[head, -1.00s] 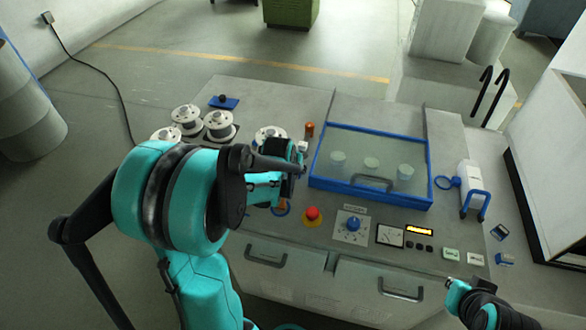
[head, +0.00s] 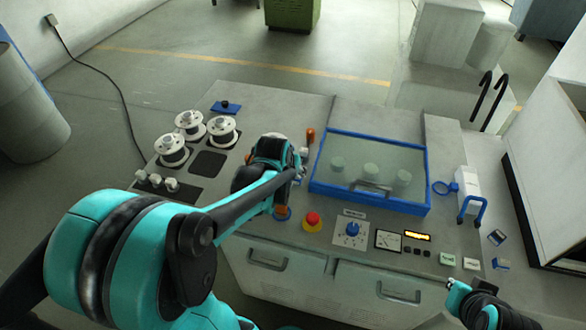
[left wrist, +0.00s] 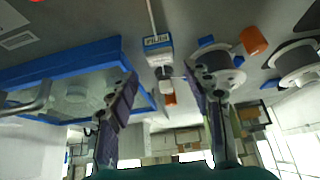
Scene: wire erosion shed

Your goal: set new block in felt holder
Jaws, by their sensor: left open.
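My left gripper (head: 297,177) is over the machine top, left of the glass-lidded blue frame. In the left wrist view its two fingers (left wrist: 163,90) are spread and empty. A small grey holder with a blue-and-white label (left wrist: 157,43) is seen between and above the fingers; its lettering is unclear. Several small white blocks (head: 156,181) stand in a row at the machine's left edge. My right gripper (head: 456,292) is low at the right, its jaws unclear.
Several wire spools (head: 189,121) stand at the left of the machine top (head: 250,100). An orange handle (head: 310,135) stands beside the blue-framed glass lid (head: 372,200). A red stop button (head: 312,219) and a dial (head: 352,230) sit in front.

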